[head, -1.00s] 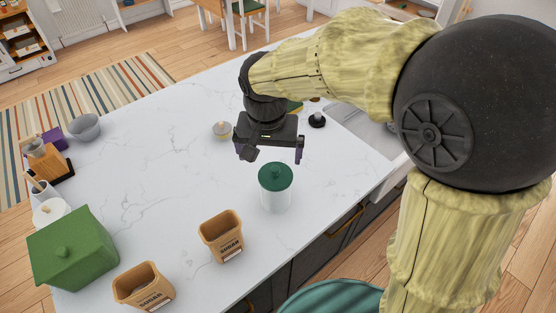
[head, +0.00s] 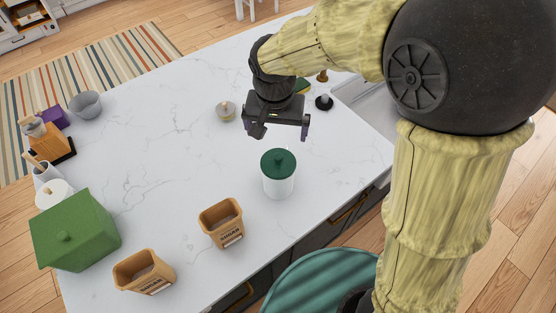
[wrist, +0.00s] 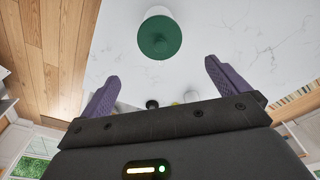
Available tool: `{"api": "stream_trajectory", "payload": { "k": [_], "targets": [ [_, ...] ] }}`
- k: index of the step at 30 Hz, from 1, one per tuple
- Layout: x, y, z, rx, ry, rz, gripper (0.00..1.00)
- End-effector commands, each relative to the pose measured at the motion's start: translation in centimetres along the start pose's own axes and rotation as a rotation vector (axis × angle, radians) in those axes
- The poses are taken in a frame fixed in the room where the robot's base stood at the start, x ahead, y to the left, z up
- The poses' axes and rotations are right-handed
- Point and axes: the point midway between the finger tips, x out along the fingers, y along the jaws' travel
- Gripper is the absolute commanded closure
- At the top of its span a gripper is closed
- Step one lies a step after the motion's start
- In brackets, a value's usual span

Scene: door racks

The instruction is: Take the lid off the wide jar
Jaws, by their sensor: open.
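The wide jar (head: 278,186) is white and stands upright on the marble counter, with a dark green lid (head: 278,162) on top that has a small knob. In the wrist view the green lid (wrist: 159,38) shows at the top middle, beyond the fingertips, with a bit of the white jar (wrist: 158,11) above it. My gripper (head: 280,134) is open and empty, above and behind the jar in the head view and apart from the lid. Its two purple fingers (wrist: 160,75) are spread wide in the wrist view.
Two tan sugar containers (head: 222,224) and a green box (head: 74,232) stand at the front left. A small lidded pot (head: 225,111) and a black-based item (head: 324,102) are near my gripper. A teal round seat (head: 320,285) is below the counter edge. The counter's middle is clear.

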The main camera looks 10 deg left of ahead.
Motion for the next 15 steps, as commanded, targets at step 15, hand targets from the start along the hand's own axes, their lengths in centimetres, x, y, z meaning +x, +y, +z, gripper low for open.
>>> {"api": "stream_trajectory", "payload": {
  "k": [15],
  "targets": [
    [8.1,-0.2,0.1,-0.006,-0.003,0.002,0.00]
  ]
}}
